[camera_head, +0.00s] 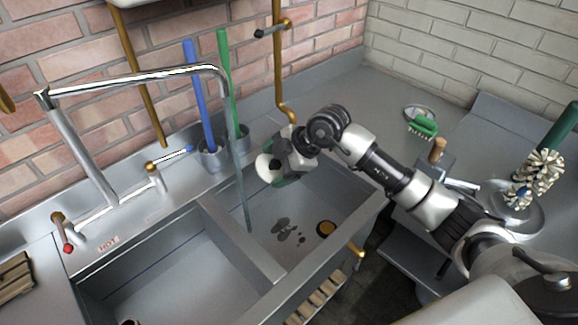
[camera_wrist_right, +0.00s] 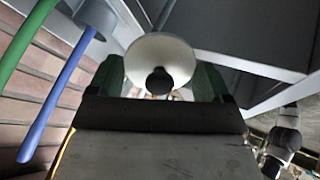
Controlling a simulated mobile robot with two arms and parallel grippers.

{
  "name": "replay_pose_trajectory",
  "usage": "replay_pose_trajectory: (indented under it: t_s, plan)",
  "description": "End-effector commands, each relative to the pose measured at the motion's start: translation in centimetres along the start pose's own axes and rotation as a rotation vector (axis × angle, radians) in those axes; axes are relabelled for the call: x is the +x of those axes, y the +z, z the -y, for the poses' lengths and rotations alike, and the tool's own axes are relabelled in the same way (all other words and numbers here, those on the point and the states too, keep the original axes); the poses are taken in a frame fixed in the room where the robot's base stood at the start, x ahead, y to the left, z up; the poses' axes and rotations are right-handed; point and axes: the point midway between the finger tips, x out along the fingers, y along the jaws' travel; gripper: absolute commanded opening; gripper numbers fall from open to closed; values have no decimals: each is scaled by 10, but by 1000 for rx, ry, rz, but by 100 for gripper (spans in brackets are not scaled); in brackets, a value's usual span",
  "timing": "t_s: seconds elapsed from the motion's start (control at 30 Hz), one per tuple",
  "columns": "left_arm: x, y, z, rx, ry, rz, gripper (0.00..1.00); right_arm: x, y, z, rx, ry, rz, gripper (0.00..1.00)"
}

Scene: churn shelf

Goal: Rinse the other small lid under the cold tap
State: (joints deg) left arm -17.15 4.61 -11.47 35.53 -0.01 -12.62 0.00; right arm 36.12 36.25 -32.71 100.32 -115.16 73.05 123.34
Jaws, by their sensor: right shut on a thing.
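My right gripper (camera_head: 280,166) is shut on a small white round lid (camera_head: 264,168) and holds it above the right sink basin (camera_head: 345,190). In the right wrist view the lid (camera_wrist_right: 160,57) sits between the two fingers, with its dark knob (camera_wrist_right: 159,82) towards the camera. The chrome tap spout (camera_head: 140,78) bends down over the sink. A thin pale stream (camera_head: 241,180), seemingly water, drops from it into the right basin. The lid is to the right of the stream and looks apart from it. My left gripper is out of view.
A red-tipped hot tap (camera_head: 67,246) is at the left. Blue (camera_head: 196,95) and green (camera_head: 228,90) handles stand in grey cups behind the sink. A green scrubbing brush (camera_head: 424,125) lies on the right worktop. A divider (camera_head: 240,240) separates the basins.

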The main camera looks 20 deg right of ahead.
Motion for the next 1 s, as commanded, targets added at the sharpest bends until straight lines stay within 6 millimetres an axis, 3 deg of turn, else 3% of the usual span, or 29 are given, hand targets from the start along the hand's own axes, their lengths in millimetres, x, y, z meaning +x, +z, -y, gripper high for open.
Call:
replay_pose_trajectory:
  t_s: [0.07,0.5,1.0]
  plan:
    - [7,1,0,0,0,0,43,9,-4,-2,-2,1,-2,56]
    - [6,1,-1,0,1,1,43,41,-22,-16,0,1,-2,56]
    - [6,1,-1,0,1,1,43,49,-27,-19,0,0,0,56]
